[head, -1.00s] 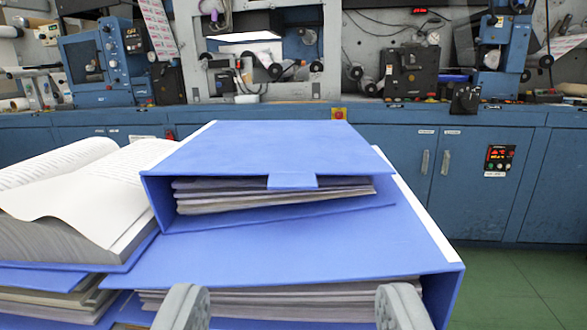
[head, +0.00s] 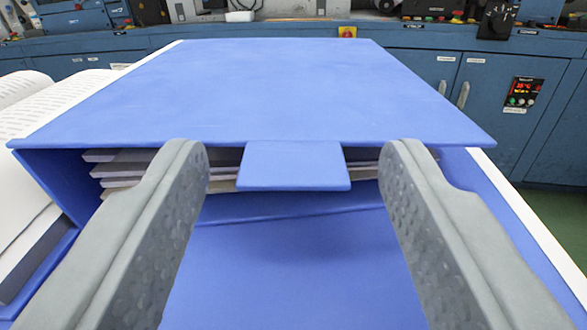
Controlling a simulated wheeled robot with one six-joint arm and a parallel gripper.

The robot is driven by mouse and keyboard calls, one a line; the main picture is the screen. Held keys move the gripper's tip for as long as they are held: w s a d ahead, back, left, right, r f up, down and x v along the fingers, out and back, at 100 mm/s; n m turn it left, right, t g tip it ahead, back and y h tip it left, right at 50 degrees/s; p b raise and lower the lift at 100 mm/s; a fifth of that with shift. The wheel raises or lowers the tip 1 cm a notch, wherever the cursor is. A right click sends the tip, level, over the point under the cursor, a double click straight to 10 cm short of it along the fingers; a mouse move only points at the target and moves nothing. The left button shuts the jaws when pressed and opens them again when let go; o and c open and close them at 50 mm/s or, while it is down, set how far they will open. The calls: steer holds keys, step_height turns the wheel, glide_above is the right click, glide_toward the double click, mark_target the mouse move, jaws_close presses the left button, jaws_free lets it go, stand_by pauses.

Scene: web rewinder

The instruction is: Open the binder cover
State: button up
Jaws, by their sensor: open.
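The blue binder (head: 272,90) lies closed in front of me in the head view, its flat cover on top. A blue tab (head: 293,167) hangs from the middle of the cover's front edge. Stacked papers (head: 125,172) show in the open front under the cover. My gripper (head: 295,165) is open and empty, with one grey finger on each side of the tab. Both fingers look clear of the tab. Whether the fingertips touch the cover's edge cannot be told.
Another blue binder (head: 290,270) lies underneath. An open book (head: 25,110) with white pages is at the left. Blue machine cabinets (head: 420,70) with a control panel (head: 524,92) stand behind. Green floor (head: 560,215) shows at the right.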

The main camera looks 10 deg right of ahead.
jaws_close()
steer(key=shift+r, duration=0.1)
